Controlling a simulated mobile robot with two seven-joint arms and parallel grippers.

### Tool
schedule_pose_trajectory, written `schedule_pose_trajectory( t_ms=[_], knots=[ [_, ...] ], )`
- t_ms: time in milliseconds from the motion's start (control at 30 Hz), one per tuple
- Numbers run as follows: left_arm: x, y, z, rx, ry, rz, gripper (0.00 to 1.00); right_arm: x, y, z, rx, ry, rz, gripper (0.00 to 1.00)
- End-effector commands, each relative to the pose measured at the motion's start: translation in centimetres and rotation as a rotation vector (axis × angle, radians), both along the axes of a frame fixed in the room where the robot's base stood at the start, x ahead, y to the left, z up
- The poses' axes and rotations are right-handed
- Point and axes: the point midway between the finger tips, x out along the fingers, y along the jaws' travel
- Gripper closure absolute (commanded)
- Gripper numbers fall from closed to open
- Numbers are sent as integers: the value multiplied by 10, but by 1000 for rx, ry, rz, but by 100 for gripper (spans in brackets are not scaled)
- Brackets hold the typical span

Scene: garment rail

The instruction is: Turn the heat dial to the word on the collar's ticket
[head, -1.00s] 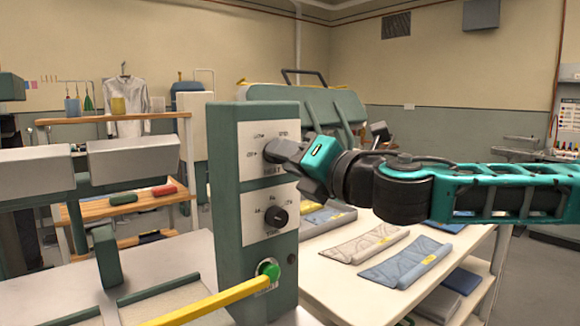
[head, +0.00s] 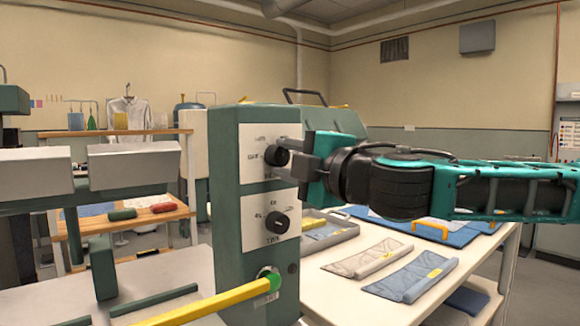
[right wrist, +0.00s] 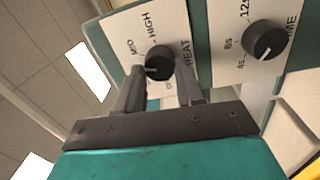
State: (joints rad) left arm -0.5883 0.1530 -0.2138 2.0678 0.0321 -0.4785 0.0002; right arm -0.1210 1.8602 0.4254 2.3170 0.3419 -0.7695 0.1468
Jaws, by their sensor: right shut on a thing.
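The heat dial (head: 277,156) is a black knob on the upper white plate of a green control post (head: 228,230). My right gripper (head: 290,158) comes in from the right, with its fingers around the dial. In the right wrist view the dial (right wrist: 158,67) lies between the tips of my right gripper (right wrist: 160,80), shut on it. Its white mark points left there, near the MED lettering; HIGH stands above, and the finger hides part of the plate. A white shirt (head: 128,114) hangs far back; no ticket wording is readable. My left gripper is not in view.
A second black dial, the time dial (head: 277,222), sits just below. A yellow bar (head: 205,308) and green button (head: 270,277) are at the post's foot. A white table (head: 340,285) with folded cloths stands to the right.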

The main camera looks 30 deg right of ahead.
Motion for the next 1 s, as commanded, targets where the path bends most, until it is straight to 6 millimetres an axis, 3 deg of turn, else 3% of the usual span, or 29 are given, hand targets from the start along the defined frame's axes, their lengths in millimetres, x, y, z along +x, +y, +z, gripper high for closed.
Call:
schedule_pose_trajectory(
  t_ms=[400, 967, 1000],
  knots=[
    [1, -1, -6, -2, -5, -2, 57, 0, 0, 1, 194, 14, -1, 93],
    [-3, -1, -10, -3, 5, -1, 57, 0, 0, 1, 221, 16, -2, 93],
    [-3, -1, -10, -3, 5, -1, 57, 0, 0, 1, 221, 16, -2, 60]
  ],
)
